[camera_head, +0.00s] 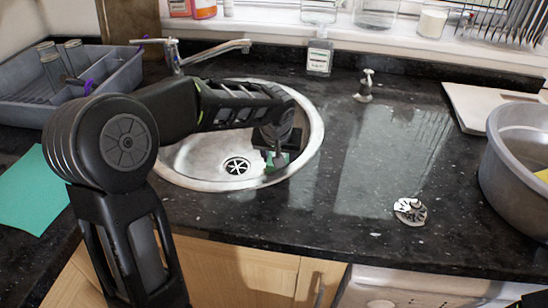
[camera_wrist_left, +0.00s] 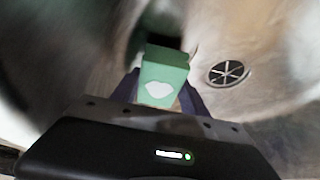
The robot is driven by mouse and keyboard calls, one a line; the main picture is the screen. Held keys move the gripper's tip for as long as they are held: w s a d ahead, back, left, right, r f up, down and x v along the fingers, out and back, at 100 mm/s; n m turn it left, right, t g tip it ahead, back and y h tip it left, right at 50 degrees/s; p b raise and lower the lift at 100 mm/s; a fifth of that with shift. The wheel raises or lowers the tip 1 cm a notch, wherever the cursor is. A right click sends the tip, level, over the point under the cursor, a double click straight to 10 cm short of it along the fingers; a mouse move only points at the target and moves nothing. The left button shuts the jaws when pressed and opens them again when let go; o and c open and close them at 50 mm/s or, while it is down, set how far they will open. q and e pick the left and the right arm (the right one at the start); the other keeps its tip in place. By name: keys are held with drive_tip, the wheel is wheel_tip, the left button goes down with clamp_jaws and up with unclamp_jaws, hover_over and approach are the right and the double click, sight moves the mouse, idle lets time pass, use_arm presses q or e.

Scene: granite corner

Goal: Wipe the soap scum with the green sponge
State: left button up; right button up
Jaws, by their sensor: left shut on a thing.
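My left gripper (camera_head: 277,160) reaches down into the right side of the round sink (camera_head: 196,183). It is shut on the green sponge (camera_wrist_left: 165,72), which shows between the fingers in the left wrist view. A small white patch shows on the sponge's face. In the head view only a bit of the green sponge (camera_head: 284,158) shows near the sink's right wall; the gripper hides the rest. I cannot tell whether the sponge touches the sink. The soap scum cannot be made out clearly from the sink's pale, blurred surface. My right gripper cannot be made out.
The sink drain (camera_head: 237,166) lies left of the gripper. A tap (camera_head: 190,55) stands behind the sink, with a grey dish rack (camera_head: 110,72) at left. A soap bottle (camera_head: 319,55), a metal strainer (camera_head: 410,211) and a grey basin (camera_head: 515,165) stand right. The counter between is mostly clear.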

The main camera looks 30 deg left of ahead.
use_arm(q)
drive_tip(key=shift+s+d+f, duration=0.1)
drive_tip(key=shift+d+f, duration=0.15)
drive_tip(key=shift+d, duration=0.35)
drive_tip(key=shift+d+f, duration=0.25)
drive_tip(key=shift+d, duration=0.3)
drive_tip(key=shift+w+d+r+p, duration=0.1)
drive_tip(key=shift+w+r+p, duration=0.1)
drive_tip(key=shift+r+p, duration=0.55)
drive_tip(key=r, duration=0.1)
drive_tip(key=r+p, duration=0.1)
drive_tip(key=r, duration=0.1)
drive_tip(key=r+p, duration=0.1)
drive_tip(key=r, duration=0.1)
drive_tip(key=shift+w+d, duration=0.15)
drive_tip(key=shift+d, duration=0.2)
drive_tip(key=shift+a, duration=0.1)
drive_tip(key=shift+a+r, duration=0.1)
drive_tip(key=shift+a+r+p, duration=0.2)
drive_tip(key=shift+r+p, duration=0.9)
drive_tip(key=shift+r, duration=0.3)
drive_tip(key=shift+a, duration=0.1)
